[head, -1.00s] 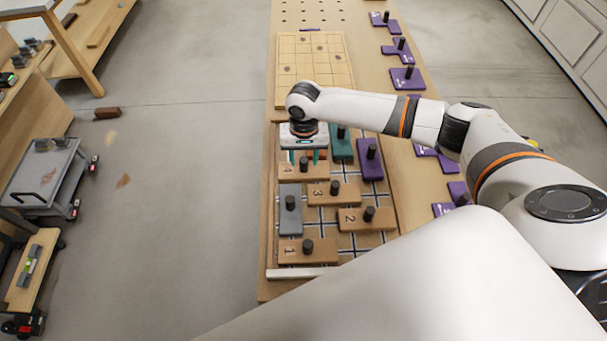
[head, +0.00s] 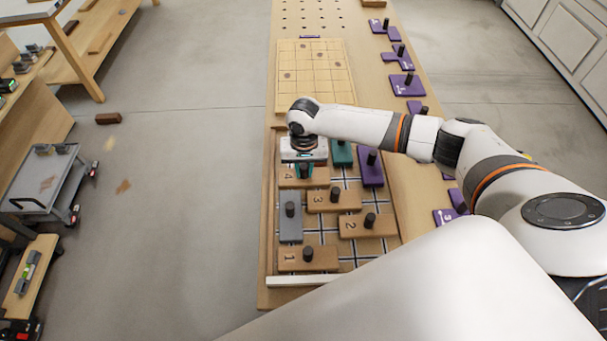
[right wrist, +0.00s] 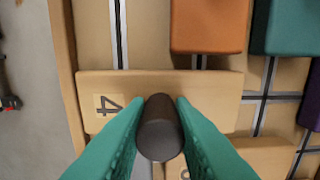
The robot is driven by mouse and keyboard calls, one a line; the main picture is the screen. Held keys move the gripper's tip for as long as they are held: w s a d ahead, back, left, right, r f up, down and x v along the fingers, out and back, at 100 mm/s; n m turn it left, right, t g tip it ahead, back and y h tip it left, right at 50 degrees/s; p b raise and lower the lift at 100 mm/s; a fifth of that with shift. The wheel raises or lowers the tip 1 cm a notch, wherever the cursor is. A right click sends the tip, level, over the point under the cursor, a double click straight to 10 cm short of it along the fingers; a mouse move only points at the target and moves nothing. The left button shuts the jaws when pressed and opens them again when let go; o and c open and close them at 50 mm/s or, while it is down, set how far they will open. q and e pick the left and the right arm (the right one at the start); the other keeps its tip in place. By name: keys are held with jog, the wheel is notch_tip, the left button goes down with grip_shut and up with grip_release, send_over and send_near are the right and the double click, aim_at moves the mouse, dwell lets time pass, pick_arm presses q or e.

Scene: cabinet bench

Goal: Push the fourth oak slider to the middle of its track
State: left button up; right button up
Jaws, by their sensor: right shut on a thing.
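The fourth oak slider (head: 289,178), marked 4, lies crosswise near the far left of the slider board (head: 384,228). Its left end is close to the board's left wall, and it also shows in the right wrist view (right wrist: 215,95). My right gripper (head: 304,172) is over it, its teal fingers closed on the slider's dark upright knob (right wrist: 160,128). The gripper covers part of the slider in the head view. My left gripper is not in view.
Sliders 3 (head: 325,207), 2 (head: 353,228) and 1 (head: 297,260) lie nearer, with a grey slider (head: 290,229) along the left. A teal block (head: 342,155), a purple block (head: 371,172) and an orange-brown block (right wrist: 210,25) lie on the far side.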

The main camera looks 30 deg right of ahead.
aim_at(323, 176)
jog(key=shift+s+d+r+p, duration=0.1)
jog(key=shift+s+d+p, duration=0.25)
jog(key=shift+d+p, duration=0.3)
jog(key=shift+s+d+p, duration=0.4)
jog(key=shift+d+p, duration=0.1)
jog(key=shift+d, duration=0.35)
jog(key=shift+s+d+p, duration=0.4)
jog(key=shift+d+p, duration=0.05)
jog(key=shift+d, duration=0.35)
jog(key=shift+s+d+p, duration=0.25)
jog(key=shift+d+p, duration=0.05)
jog(key=shift+d, duration=0.25)
jog(key=shift+s+d+p, duration=0.25)
jog(key=shift+d, duration=0.3)
jog(key=o, duration=0.8)
jog(key=shift+c, duration=0.2)
notch_tip(323, 176, up, 7)
jog(key=p, duration=0.8)
jog(key=shift+r+p, duration=0.2)
jog(key=shift+p, duration=0.1)
